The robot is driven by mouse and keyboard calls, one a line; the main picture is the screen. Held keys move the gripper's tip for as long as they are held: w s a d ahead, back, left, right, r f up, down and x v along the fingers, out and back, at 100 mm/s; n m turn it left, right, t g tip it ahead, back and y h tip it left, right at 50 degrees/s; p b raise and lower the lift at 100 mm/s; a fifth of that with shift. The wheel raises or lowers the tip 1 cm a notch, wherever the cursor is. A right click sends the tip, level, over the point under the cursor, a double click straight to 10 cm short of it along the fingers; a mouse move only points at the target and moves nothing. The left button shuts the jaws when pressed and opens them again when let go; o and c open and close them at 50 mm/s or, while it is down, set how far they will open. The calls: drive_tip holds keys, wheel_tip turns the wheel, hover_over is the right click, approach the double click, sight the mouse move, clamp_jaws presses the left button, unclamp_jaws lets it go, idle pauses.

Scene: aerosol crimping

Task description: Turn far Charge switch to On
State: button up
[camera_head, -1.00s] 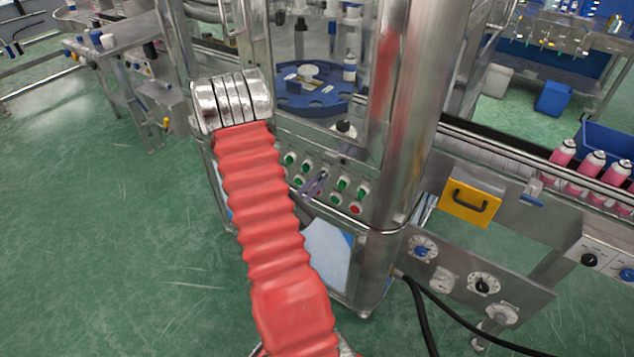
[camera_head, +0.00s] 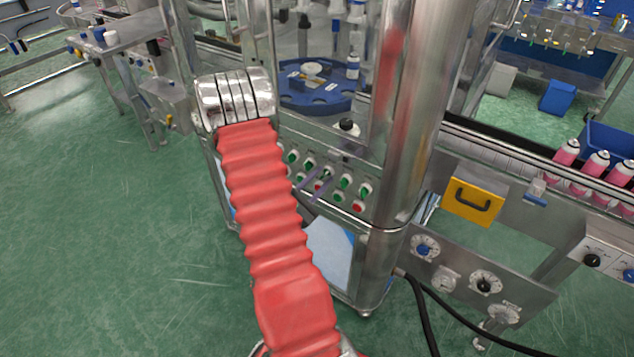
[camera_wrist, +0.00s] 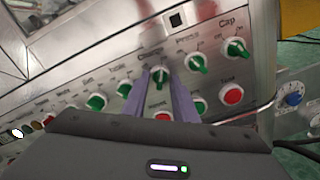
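The control panel (camera_wrist: 60,80) on the crimping machine carries a row of green rotary switches, with labels including Table, Charge, Press and Cap. The Charge switch (camera_wrist: 160,76) is a green knob on a white collar, its pointer roughly upright. My gripper (camera_wrist: 159,80) has two purple fingers apart, one on each side of this knob; I cannot tell whether they touch it. In the head view my gripper (camera_head: 316,180) is at the panel front, partly hidden behind my red-sleeved arm. The On and Off marks are too blurred to read.
A red button (camera_wrist: 162,117) shows between the fingers, below the knob. The green Press switch (camera_wrist: 195,63) is close on the right, the Table switch (camera_wrist: 124,89) on the left. A steel column (camera_head: 410,120) stands right of the panel.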

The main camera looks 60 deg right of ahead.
drive_tip(key=shift+a, duration=0.1)
drive_tip(key=w+a, duration=0.2)
drive_tip(key=a, duration=1.1)
drive_tip(key=shift+a, duration=0.2)
drive_tip(key=shift+w, duration=0.1)
idle(0.5)
